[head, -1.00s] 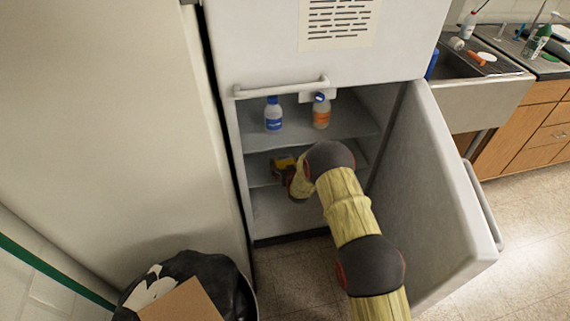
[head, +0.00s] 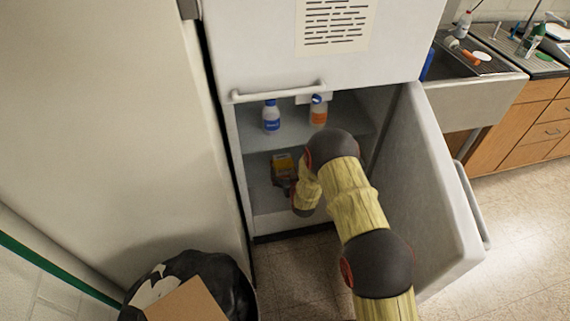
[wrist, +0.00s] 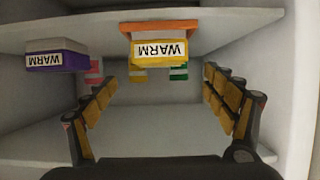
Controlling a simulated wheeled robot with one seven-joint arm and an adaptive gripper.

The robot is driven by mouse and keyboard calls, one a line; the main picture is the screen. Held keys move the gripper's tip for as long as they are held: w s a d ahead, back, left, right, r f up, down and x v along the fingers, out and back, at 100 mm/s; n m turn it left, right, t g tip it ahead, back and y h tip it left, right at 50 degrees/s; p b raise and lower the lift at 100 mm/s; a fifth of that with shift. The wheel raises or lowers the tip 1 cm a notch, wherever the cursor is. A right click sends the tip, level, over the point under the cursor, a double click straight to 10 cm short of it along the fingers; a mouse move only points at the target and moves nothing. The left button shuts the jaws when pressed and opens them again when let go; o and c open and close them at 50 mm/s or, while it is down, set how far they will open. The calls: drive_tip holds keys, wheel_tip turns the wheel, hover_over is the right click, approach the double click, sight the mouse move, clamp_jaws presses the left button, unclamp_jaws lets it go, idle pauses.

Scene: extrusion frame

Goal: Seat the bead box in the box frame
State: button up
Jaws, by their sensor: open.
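The wrist view appears upside down, with lettering inverted. A yellow box labelled WARM (wrist: 160,50) stands on the shelf inside the cabinet, with an orange piece (wrist: 150,27) against its base. A purple-and-white box labelled WARM (wrist: 55,58) stands beside it. I cannot tell which is the bead box or which part is the box frame. My gripper (wrist: 160,85) is open and empty, its fingers spread wide, with the yellow box beyond and between them. In the head view my gripper (head: 283,180) reaches into the lower compartment, partly hidden by my arm.
Small pink (wrist: 93,72) and green (wrist: 178,71) items show farther back. On the upper shelf stand a blue-labelled bottle (head: 271,118) and an orange-labelled bottle (head: 318,113). The open door (head: 430,190) flanks my arm; a bin (head: 235,285) stands at the lower left.

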drive_tip(key=s+d+r+g, duration=0.1)
drive_tip(key=d+r, duration=0.1)
drive_tip(key=r, duration=0.7)
drive_tip(key=s+d+r+g, duration=0.1)
drive_tip(key=s+d+r, duration=0.1)
drive_tip(key=r, duration=0.7)
drive_tip(key=s+d+r+m+g+h, duration=0.1)
drive_tip(key=s+d+r, duration=0.2)
drive_tip(key=s+r, duration=0.35)
drive_tip(key=s+d+r+h, duration=0.15)
drive_tip(key=s+r, duration=0.25)
drive_tip(key=r, duration=0.5)
drive_tip(key=s+d+r+g, duration=0.1)
drive_tip(key=s+d+r, duration=0.3)
drive_tip(key=s, duration=0.5)
drive_tip(key=s+d+r+g, duration=0.1)
drive_tip(key=s+r, duration=0.4)
drive_tip(key=s, duration=0.3)
drive_tip(key=s+d+r+m+g, duration=0.1)
drive_tip(key=s+d+g, duration=0.1)
drive_tip(key=s, duration=1.7)
drive_tip(key=shift+s+d+g, duration=0.3)
drive_tip(key=shift+r+p, duration=0.1)
drive_tip(key=shift+p, duration=0.2)
